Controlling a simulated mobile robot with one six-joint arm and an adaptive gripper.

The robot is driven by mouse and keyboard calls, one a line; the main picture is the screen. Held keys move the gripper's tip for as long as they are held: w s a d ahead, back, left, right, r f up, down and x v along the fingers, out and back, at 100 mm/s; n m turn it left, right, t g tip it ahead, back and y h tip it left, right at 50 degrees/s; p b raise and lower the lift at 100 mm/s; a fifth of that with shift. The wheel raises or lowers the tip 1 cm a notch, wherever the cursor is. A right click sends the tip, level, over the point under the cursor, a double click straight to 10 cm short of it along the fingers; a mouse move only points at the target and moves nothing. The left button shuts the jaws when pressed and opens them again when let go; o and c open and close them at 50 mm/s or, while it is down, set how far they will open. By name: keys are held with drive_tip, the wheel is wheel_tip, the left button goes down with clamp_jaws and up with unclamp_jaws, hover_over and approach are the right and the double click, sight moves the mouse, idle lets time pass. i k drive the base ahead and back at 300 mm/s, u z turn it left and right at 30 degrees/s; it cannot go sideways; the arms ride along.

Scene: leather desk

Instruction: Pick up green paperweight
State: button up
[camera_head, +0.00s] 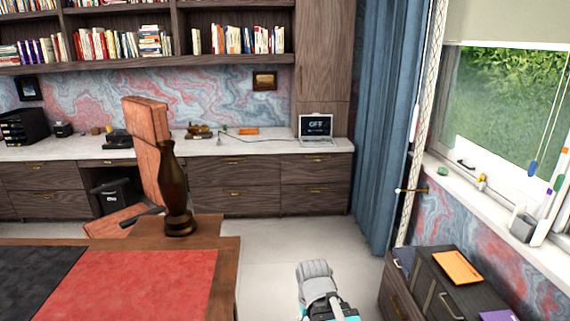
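Part of my arm, grey and white with teal, shows at the bottom centre, over the floor. My gripper's fingers do not show, so I cannot see whether they hold anything.
A laptop (316,128) stands on the back counter (255,143). A dark cabinet (445,285) stands right of my arm. Floor between is clear.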

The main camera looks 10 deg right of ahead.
sight(442, 170)
drive_tip(key=z, duration=0.2)
drive_tip(key=i, duration=1.5)
drive_tip(key=z, duration=0.45)
drive_tip(key=i, duration=1.55)
drive_tip(key=z, duration=0.3)
